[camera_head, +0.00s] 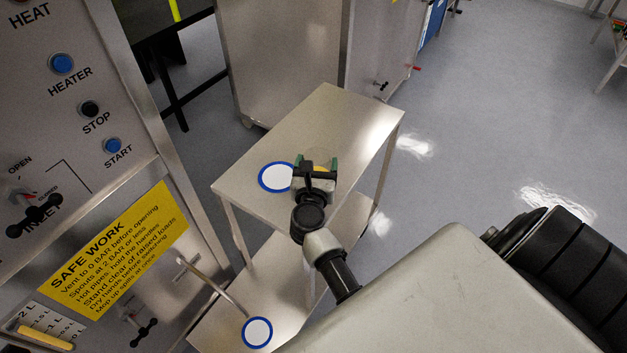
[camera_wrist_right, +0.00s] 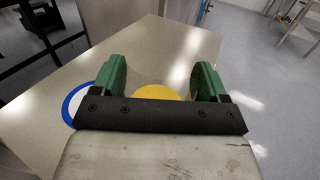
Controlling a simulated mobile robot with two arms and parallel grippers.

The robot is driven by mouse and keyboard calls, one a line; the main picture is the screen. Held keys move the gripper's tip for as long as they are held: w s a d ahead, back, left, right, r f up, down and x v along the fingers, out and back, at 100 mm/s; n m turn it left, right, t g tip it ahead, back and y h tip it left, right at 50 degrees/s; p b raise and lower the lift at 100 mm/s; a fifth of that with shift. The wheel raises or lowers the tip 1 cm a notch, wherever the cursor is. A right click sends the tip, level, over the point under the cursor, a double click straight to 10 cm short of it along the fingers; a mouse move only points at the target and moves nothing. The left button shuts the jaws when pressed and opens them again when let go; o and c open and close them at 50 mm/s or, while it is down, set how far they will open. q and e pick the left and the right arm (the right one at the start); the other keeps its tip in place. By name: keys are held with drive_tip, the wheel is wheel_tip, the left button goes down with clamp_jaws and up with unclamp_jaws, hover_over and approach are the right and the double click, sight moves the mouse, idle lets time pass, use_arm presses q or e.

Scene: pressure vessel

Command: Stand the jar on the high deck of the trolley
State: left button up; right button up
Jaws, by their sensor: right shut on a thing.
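The trolley has a bare steel high deck (camera_head: 340,112), which also fills much of the right wrist view (camera_wrist_right: 40,125). My right gripper (camera_head: 316,164) is over the high deck, just right of a blue-ringed white disc (camera_head: 276,177) on it. Its green fingers (camera_wrist_right: 161,82) are shut on the jar (camera_head: 321,157), which looks clear with a yellow part. In the wrist view only the yellow part of the jar (camera_wrist_right: 158,92) shows between the fingers. The gripper hides most of the jar, and I cannot tell whether its base touches the deck. My left gripper is not in view.
The trolley's low deck (camera_head: 232,318) carries another blue-ringed disc (camera_head: 257,332). A control panel (camera_head: 60,130) with buttons and a yellow safety sign (camera_head: 115,250) stands close on the left. Steel cabinets (camera_head: 283,55) stand behind the trolley. The floor (camera_head: 500,120) to the right is clear.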

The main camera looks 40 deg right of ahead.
drive_tip(key=shift+w+a+f, duration=0.15)
drive_tip(key=shift+w+f, duration=0.1)
drive_tip(key=shift+w, duration=0.1)
drive_tip(key=shift+a, duration=0.15)
drive_tip(key=shift+f+b, duration=0.4)
drive_tip(key=shift+b, duration=0.15)
wheel_tip(320, 180, down, 3)
drive_tip(key=b, duration=0.2)
drive_tip(key=shift+f+b, duration=0.15)
drive_tip(key=shift+b, duration=0.15)
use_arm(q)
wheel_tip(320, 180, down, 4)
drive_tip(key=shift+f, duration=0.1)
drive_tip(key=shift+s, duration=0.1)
use_arm(e)
drive_tip(key=shift+r, duration=0.2)
drive_tip(key=shift+f, duration=0.15)
drive_tip(key=o, duration=1)
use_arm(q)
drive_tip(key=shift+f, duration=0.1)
